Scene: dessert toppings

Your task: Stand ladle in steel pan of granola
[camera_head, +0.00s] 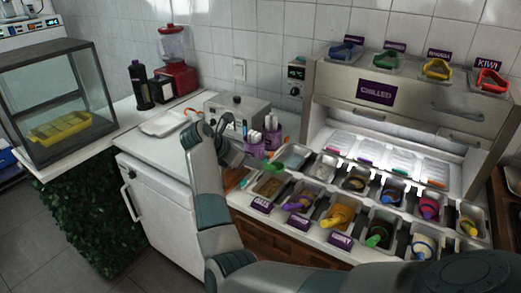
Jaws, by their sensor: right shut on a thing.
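My right arm comes in from the lower right and bends up to the left of the pan row. My right gripper (244,160), small and partly hidden behind my wrist, is shut just above the near left end of the row. A green piece (275,168) shows close to its tip; it looks like the ladle's handle, but the rest of the ladle is hard to make out. The steel pan of granola (268,187), with brown contents, appears to be the front-left pan, just right of and below the gripper. My left gripper is not in view.
Several topping pans with coloured handles (340,216) fill the counter to the right. A purple cup holder (272,140) stands behind the gripper. The chilled cabinet (405,100) rises at the back right. A white tray (165,123) lies on the left counter.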

